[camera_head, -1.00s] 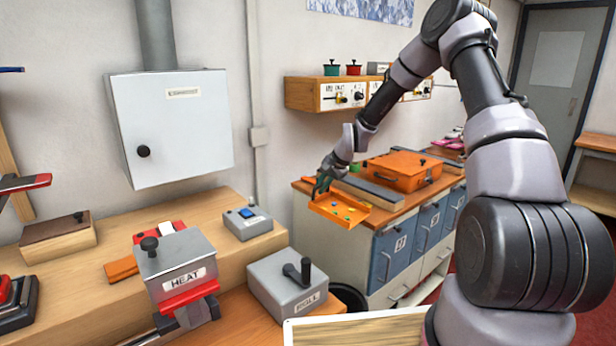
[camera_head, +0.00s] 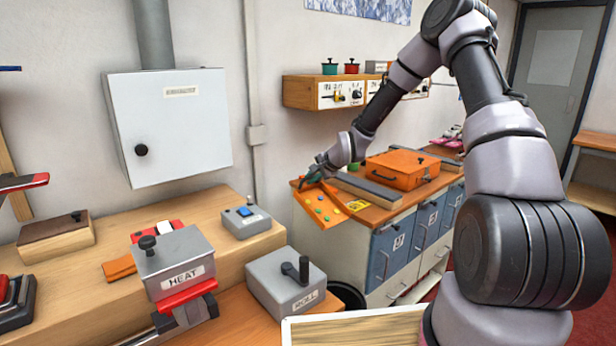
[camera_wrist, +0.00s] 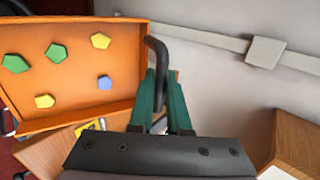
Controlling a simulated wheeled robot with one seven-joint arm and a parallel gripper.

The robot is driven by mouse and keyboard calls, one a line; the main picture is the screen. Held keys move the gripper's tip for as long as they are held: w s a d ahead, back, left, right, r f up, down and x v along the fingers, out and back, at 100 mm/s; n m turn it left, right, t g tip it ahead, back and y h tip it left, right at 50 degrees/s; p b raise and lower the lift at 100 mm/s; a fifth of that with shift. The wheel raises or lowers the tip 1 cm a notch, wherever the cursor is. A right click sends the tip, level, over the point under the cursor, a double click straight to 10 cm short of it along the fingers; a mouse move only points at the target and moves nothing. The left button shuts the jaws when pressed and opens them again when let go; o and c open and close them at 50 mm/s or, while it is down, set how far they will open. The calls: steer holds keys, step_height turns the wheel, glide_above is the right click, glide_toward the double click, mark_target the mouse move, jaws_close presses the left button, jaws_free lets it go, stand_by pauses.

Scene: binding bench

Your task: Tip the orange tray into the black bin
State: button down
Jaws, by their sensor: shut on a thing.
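The orange tray (camera_head: 309,211) hangs steeply tilted off the front left corner of the cabinet counter. Several small green, yellow and blue pieces still lie on its floor; they show clearly in the wrist view, where the tray (camera_wrist: 72,78) fills the upper left. My gripper (camera_head: 314,176) is shut on the tray's dark handle; the handle (camera_wrist: 158,58) rises between the green fingers (camera_wrist: 161,98) in the wrist view. The black bin (camera_head: 347,294) stands low beside the cabinet, below the tray, mostly hidden behind the grey ROLL machine.
The drawer cabinet (camera_head: 390,262) carries an orange case (camera_head: 402,171) and a long grey bar (camera_head: 365,190) just right of my gripper. The ROLL machine (camera_head: 284,283) and HEAT machine (camera_head: 175,262) stand on the near bench. A pipe (camera_head: 255,95) runs down the wall.

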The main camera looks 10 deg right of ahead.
mark_target(329, 215)
steer(key=shift+s+d+f+t, duration=0.15)
steer(key=shift+s+d+t, duration=0.15)
steer(key=shift+s, duration=0.1)
steer(key=shift+s+d+f+t+y, duration=0.55)
steer(key=shift+s+f+t, duration=0.15)
steer(key=shift+s+f, duration=0.2)
steer(key=shift+s+d+f+t+y, duration=0.55)
steer(key=shift+s+f+t, duration=0.2)
steer(key=shift+f, duration=0.1)
steer(key=shift+s+d+f+t+y, duration=0.4)
steer(key=shift+s+d+f+t, duration=0.2)
steer(key=shift+s+f, duration=0.25)
steer(key=shift+s+d+f+t+y, duration=0.45)
steer(key=shift+s+f+t, duration=0.25)
steer(key=shift+s, duration=0.2)
steer(key=s+d+f+t+y, duration=0.5)
steer(key=s+d+f+t, duration=0.2)
steer(key=s+f, duration=0.4)
steer(key=shift+s+d, duration=0.25)
steer(key=shift+d, duration=0.15)
steer(key=shift+f+t, duration=0.1)
steer(key=shift+t, duration=0.15)
